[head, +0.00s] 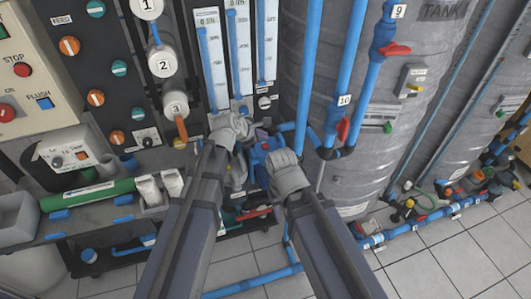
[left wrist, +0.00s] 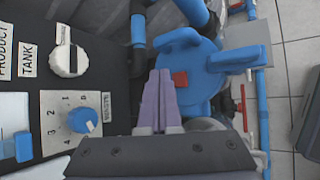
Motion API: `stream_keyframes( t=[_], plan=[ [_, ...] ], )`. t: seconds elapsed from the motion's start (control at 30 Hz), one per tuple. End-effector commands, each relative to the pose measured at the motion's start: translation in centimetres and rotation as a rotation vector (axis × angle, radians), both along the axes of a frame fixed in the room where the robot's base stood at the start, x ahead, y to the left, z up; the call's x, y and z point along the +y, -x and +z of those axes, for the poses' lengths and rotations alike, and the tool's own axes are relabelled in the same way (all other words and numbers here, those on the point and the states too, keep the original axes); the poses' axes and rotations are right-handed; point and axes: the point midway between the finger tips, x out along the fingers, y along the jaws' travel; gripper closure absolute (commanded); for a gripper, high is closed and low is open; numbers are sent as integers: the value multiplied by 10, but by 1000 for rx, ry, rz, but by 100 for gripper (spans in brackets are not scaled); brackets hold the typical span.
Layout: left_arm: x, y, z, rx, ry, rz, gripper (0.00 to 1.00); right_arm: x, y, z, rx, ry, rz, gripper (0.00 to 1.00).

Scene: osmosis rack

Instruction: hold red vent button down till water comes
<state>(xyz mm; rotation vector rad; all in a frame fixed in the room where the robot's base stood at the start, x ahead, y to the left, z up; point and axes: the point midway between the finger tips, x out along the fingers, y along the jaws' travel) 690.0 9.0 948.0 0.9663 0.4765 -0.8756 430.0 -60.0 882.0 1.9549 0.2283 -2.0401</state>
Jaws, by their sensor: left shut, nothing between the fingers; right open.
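The blue head also shows between my arms in the head view (head: 266,150). My left gripper (left wrist: 160,75) is shut and empty, its purple fingers side by side. Its tips appear just left of the button, which shows uncovered; I cannot tell their height above the head. My left gripper also shows in the head view (head: 243,136). My right gripper (head: 273,165) is open, right beside the blue head, its fingers mostly hidden.
A dark panel with a white knob (left wrist: 69,60) and a blue selector dial (left wrist: 82,120) lies left of the left gripper. Blue pipes (head: 345,75) and a grey tank (head: 415,120) stand to the right. Tiled floor (head: 455,255) is clear at lower right.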

Motion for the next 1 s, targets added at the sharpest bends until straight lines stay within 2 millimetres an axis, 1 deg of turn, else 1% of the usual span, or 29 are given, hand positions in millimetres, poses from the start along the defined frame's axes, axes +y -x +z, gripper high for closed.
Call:
stream_keyframes(
  t=[0.03,0.17,1.0],
  plan=[
    [0,0,-12,0,0,0,100,0,0,-12,0,0,0,50],
    [0,0,-19,0,0,0,100,0,0,-19,0,0,0,50],
    [0,0,-18,0,0,0,100,0,0,-18,0,0,0,50]
  ],
)
